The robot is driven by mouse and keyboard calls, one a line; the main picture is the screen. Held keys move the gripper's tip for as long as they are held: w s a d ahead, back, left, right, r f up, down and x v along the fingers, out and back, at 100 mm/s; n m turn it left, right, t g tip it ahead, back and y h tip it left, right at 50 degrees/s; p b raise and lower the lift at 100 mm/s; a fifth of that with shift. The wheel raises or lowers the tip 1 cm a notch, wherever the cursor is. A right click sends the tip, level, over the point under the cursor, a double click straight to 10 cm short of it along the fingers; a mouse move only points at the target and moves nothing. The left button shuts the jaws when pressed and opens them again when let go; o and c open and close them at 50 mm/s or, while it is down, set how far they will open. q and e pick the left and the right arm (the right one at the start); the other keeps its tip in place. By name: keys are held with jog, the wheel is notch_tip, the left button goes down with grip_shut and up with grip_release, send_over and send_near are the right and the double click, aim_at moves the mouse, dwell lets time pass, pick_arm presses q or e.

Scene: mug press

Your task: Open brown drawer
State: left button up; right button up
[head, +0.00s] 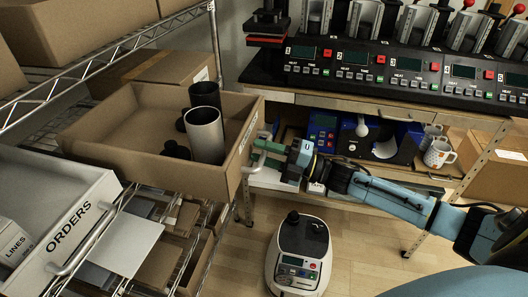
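The brown drawer (112,140) is a cardboard-coloured open box standing out from the wire shelving at left. Its front panel faces right and bears a label partly seen at an angle. A dark cylinder and a white cylinder (204,138) stand inside it, with smaller black pieces beside them. My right gripper (264,148) is at the drawer's front, by its handle, with the arm coming in from the right. The fingers overlap the handle area, so I cannot tell whether they are closed on it. My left gripper is not in view.
A white ORDERS drawer (60,180) juts out at lower left. A white scale-like device (299,255) stands low at centre. A workbench with several mug presses (400,75) runs along the back; a patterned mug (439,152) is on its lower shelf. Wooden floor shows around the device.

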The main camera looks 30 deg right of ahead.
jog(key=b+v, duration=0.1)
jog(key=v, duration=1.2)
jog(key=shift+d, duration=0.2)
jog(key=shift+s+f, duration=0.1)
jog(key=shift+f, duration=0.05)
jog(key=d+f+m+h, duration=0.2)
jog(key=f+m+h, duration=0.2)
jog(key=f, duration=0.3)
jog(key=s+d+f+m+t+h, duration=0.1)
jog(key=d+f+m+h, duration=0.25)
jog(key=f, duration=0.35)
jog(key=d+f+m+h, duration=0.1)
jog(key=f+m+h, duration=0.2)
jog(key=f+m, duration=0.3)
jog(key=s+a+f+m+g+h, duration=0.1)
jog(key=s+f+m+g+h, duration=0.15)
jog(key=s+f, duration=0.45)
jog(key=s+a+f+m+g+h, duration=0.1)
jog(key=s+f+m+g, duration=0.15)
jog(key=f, duration=0.75)
jog(key=s+a+f+m+g, duration=0.3)
jog(key=s+a+f, duration=0.5)
jog(key=s, duration=0.4)
jog(key=s+a+f+m+g, duration=0.3)
jog(key=s+a+f+g, duration=0.3)
jog(key=s, duration=0.6)
jog(key=shift+s+a+f, duration=0.25)
jog(key=shift+a+f, duration=0.7)
jog(key=shift+a, duration=0.1)
